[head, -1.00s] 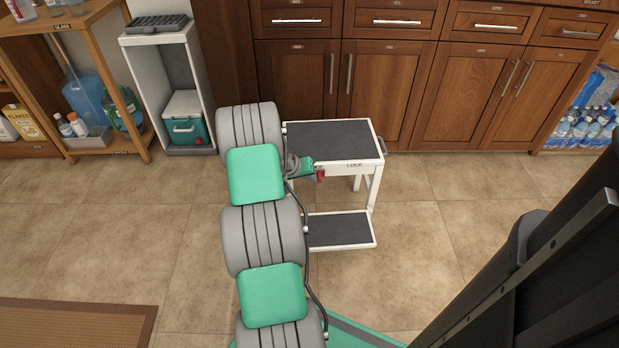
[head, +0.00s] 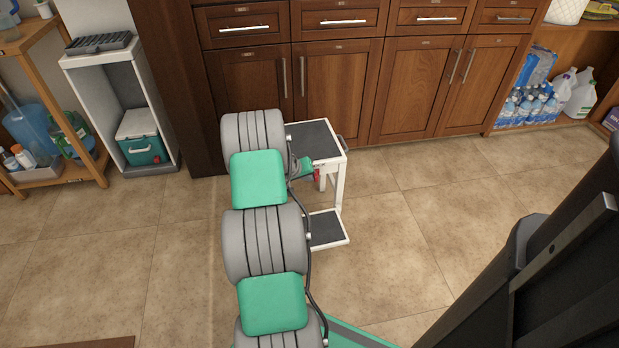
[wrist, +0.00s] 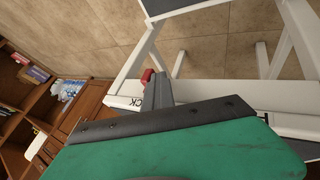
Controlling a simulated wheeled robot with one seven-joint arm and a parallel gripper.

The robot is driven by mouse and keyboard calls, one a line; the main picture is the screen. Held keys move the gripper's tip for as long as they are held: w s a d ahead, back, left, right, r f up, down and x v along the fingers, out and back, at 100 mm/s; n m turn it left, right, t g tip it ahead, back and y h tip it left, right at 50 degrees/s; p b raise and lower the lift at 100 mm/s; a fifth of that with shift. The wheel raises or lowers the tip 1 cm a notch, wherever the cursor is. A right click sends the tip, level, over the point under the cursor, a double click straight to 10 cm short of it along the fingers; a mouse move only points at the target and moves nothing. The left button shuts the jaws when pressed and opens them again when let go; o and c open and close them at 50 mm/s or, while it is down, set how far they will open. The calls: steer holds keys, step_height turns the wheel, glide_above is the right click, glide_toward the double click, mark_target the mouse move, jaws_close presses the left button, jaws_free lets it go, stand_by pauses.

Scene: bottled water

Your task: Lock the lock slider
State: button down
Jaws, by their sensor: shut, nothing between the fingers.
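A white step stool (head: 340,192) with dark grey treads stands before the cabinets, partly hidden behind my arm. The red lock slider (head: 317,174) is on its near side, by the right front leg. In the wrist view, the slider (wrist: 148,76) shows as a small red block at the tips of my grey fingers. Part of the LOCK label (wrist: 133,102) shows on the white rail beside them. My gripper (wrist: 156,92) is shut with nothing between its fingers. Its tips are at the slider; whether they touch it I cannot tell. It also shows in the head view (head: 306,168).
Wooden cabinets (head: 335,85) stand close behind the stool. A grey shelf unit (head: 118,105) holding a green cooler (head: 142,148) is at the left. Water bottles (head: 528,105) sit on a low shelf at the right. The tiled floor right of the stool is clear.

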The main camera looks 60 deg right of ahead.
steer(key=w+a+r+p, duration=0.3)
steer(key=w+a+r, duration=0.1)
steer(key=a+r, duration=0.4)
steer(key=shift+w+a, duration=0.15)
steer(key=shift+a, duration=0.1)
steer(key=shift+p, duration=0.3)
